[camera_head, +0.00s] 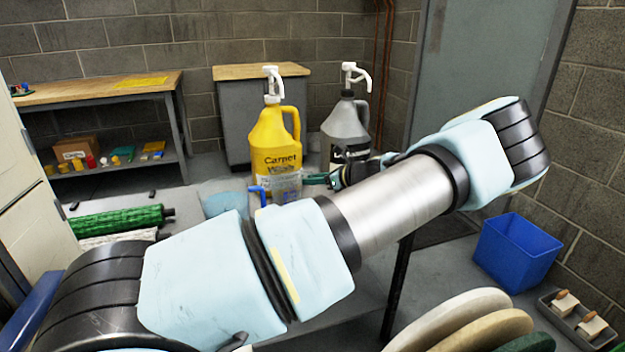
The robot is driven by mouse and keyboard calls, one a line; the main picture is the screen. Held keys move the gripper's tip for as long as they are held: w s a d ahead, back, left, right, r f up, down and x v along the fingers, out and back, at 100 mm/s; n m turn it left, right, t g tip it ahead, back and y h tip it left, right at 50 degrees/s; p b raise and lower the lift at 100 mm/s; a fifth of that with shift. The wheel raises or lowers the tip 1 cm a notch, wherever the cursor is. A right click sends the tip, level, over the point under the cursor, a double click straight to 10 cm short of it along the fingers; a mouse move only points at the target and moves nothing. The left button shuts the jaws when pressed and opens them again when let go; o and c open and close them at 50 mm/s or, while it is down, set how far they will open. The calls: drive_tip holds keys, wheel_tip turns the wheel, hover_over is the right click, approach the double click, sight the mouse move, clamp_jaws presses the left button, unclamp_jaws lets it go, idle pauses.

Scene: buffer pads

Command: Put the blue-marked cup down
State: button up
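A clear cup (286,186) with a blue part (259,192) on its left side shows in front of the yellow jug. My gripper (314,179) is at the cup's right side, with a teal finger reaching to its rim. My forearm hides much of the gripper and the area below the cup. I cannot tell if the fingers are closed on the cup, or if its base touches the surface below.
The yellow jug (273,137) and a grey jug (345,125), both with white pumps, stand behind the cup. A green roll (115,221) lies at left. A light-blue patch (226,203) shows left of the cup. A blue bin (516,252) and round pads (455,320) are at right.

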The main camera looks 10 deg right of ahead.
drive_tip(key=shift+o, duration=1.3)
drive_tip(key=shift+s+d+r, duration=0.15)
drive_tip(key=shift+r, duration=0.05)
drive_tip(key=v, duration=1.1)
drive_tip(key=shift+s+r, duration=0.2)
drive_tip(key=shift+s, duration=0.05)
drive_tip(key=shift+d, duration=0.15)
